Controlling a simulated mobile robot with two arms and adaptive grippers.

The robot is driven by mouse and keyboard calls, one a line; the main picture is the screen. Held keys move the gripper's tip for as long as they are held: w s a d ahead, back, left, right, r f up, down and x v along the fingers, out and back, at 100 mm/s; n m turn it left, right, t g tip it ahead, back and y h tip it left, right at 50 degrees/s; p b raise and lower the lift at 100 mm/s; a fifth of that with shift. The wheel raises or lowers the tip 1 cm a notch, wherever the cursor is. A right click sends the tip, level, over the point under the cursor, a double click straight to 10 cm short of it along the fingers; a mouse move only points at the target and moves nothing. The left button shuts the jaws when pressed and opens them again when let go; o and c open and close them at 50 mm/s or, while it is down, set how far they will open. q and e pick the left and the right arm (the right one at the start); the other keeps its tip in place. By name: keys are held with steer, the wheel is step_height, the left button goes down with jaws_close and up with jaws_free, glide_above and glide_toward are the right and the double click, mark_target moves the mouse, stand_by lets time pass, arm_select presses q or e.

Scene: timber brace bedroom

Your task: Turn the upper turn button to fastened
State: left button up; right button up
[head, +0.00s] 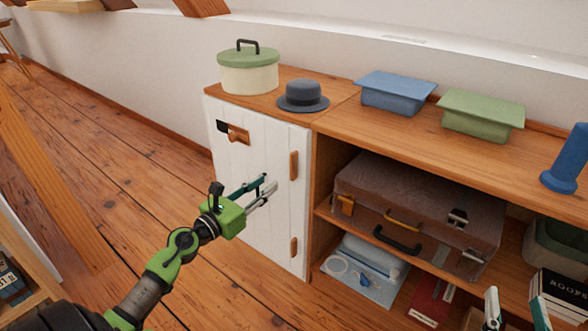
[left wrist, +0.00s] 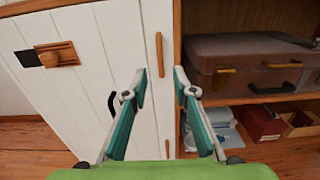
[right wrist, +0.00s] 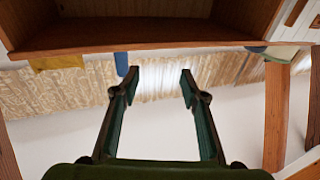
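The white plank door (head: 250,215) is closed on the wooden cabinet. The upper turn button (head: 294,165) is a small wooden bar, upright near the door's right edge; it also shows upright in the left wrist view (left wrist: 160,54). A similar lower turn button (head: 294,247) is upright below it. My left gripper (head: 271,188) is open and empty in front of the door, left of and slightly below the upper button in the head view, apart from it. My right gripper (head: 516,308) is open and empty at the lower right; its fingers also show in the right wrist view (right wrist: 157,75).
A wooden latch (head: 236,134) with a black plate is at the door's upper left. A black curved piece (left wrist: 112,103) shows on the door. Open shelves hold a brown suitcase (head: 415,210) and books. A pot (head: 248,72), hat (head: 303,97) and boxes stand on top.

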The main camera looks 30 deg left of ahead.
mark_target(291, 166)
arm_select(q)
steer(key=w, duration=1)
steer(key=shift+w+d+b, duration=0.2)
steer(key=shift+d+b, duration=0.1)
steer(key=shift+d, duration=0.05)
steer(key=shift+w+d, duration=0.1)
steer(key=shift+w, duration=0.55)
arm_select(e)
steer(key=shift+s+a+r+t, duration=0.15)
steer(key=shift+r+t, duration=0.65)
steer(key=shift+r, duration=0.65)
arm_select(q)
jaws_close()
